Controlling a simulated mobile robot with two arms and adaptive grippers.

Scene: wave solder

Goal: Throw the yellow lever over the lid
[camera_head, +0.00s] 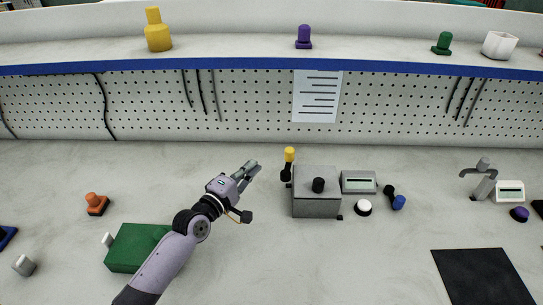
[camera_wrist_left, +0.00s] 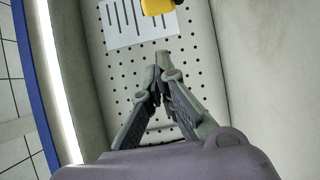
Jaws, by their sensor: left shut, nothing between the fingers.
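The yellow lever (camera_head: 289,155) stands upright at the left side of a grey box with a lid (camera_head: 317,178); its tip is yellow and its lower part is dark. In the left wrist view, the shut fingertips (camera_wrist_left: 164,72) point toward the pegboard, and part of a yellow piece (camera_wrist_left: 158,6), likely the lever tip, shows at the top edge. My right gripper is not in view.
A grey display unit (camera_head: 358,182), a white button (camera_head: 364,207) and a blue-ended lever (camera_head: 398,202) stand right of the box. A green block (camera_head: 130,248) and an orange knob (camera_head: 96,203) lie left of my arm. A black mat (camera_head: 484,277) lies at lower right. The bench before the box is clear.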

